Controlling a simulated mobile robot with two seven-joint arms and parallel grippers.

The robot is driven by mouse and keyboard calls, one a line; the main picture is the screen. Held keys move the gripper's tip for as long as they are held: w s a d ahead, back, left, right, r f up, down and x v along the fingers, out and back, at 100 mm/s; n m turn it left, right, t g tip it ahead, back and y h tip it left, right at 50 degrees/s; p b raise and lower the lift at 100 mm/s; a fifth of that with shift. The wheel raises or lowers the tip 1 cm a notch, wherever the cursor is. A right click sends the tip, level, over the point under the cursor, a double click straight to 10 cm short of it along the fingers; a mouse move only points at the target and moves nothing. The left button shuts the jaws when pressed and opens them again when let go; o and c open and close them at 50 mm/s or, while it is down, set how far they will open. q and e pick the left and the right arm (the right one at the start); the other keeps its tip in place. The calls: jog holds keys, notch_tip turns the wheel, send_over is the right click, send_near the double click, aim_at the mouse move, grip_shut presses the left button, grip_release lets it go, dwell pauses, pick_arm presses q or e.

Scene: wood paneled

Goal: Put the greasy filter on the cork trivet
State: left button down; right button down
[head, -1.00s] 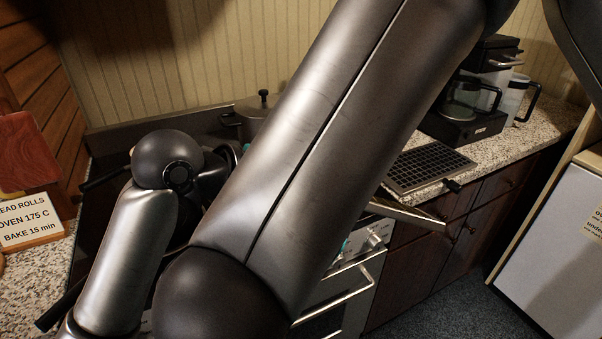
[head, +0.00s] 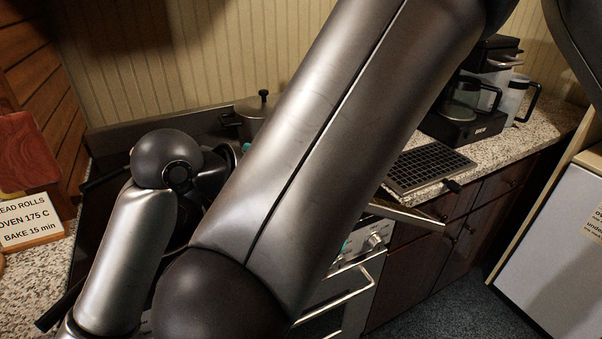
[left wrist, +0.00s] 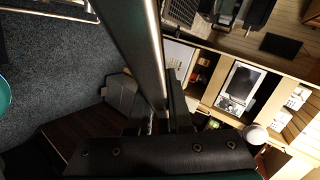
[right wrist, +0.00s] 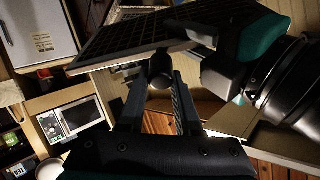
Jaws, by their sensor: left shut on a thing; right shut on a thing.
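The greasy filter, a flat grid panel (right wrist: 125,40), fills the upper part of the right wrist view. My right gripper (right wrist: 160,82) is shut on a dark round knob at its near edge. My left gripper (left wrist: 158,108) is shut on a long dark panel (left wrist: 128,35) with a bright edge, apparently the filter seen edge-on. In the head view my big arm hides both grippers. I cannot make out a cork trivet in any view.
A dark grid panel (head: 430,168) with a black knob shows over the counter beside the coffee maker (head: 470,105); I cannot tell if it is separate. A lidded pot (head: 258,112) stands behind my arm. A recipe sign (head: 28,222) is at left.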

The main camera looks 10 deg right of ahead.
jog(key=shift+w+d+r, duration=0.1)
jog(key=shift+r, duration=0.1)
dwell(0.5)
jog(key=c, duration=1)
grip_release()
jog(key=shift+c, duration=0.2)
jog(key=o, duration=0.5)
jog(key=shift+f, duration=0.1)
